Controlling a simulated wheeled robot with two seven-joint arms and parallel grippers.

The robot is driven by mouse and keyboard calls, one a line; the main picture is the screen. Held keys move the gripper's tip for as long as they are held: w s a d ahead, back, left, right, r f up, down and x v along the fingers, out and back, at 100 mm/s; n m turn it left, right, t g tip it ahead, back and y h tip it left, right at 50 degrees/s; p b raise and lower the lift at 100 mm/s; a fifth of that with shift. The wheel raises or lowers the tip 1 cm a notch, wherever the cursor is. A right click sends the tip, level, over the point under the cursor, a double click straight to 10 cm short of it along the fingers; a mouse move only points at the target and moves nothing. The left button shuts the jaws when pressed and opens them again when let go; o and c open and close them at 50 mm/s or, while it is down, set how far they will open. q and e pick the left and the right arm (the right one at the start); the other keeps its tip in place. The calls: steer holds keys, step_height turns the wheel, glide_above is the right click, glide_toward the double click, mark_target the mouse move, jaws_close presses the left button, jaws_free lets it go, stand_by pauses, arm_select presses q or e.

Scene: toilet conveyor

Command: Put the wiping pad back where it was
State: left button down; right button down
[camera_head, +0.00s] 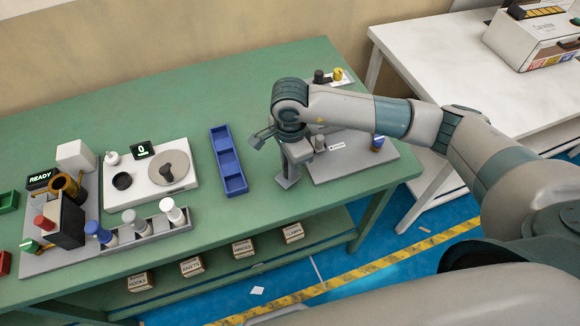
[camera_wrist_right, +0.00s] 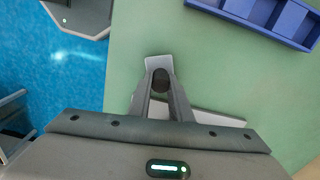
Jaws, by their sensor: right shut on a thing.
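My right gripper (camera_head: 288,168) points down over the front part of the green table, just left of a grey fixture plate. In the right wrist view its fingers (camera_wrist_right: 160,88) are shut on a small piece with a dark round part and a light grey flat end (camera_wrist_right: 158,63). This seems to be the wiping pad; the fingers and wrist hide much of it. I cannot tell whether it touches the table. My left gripper is not in view.
The grey fixture plate (camera_head: 390,167) carries several small posts, partly behind my arm. A blue divided tray (camera_head: 236,187) lies left of the gripper. A white scale-like unit (camera_head: 142,189) and a bottle rack (camera_head: 150,238) stand further left. Bare table lies between tray and gripper.

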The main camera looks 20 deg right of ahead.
steer(key=shift+f, duration=0.65)
steer(key=shift+f, duration=0.1)
steer(key=shift+f, duration=0.15)
steer(key=c, duration=1.6)
jaws_free()
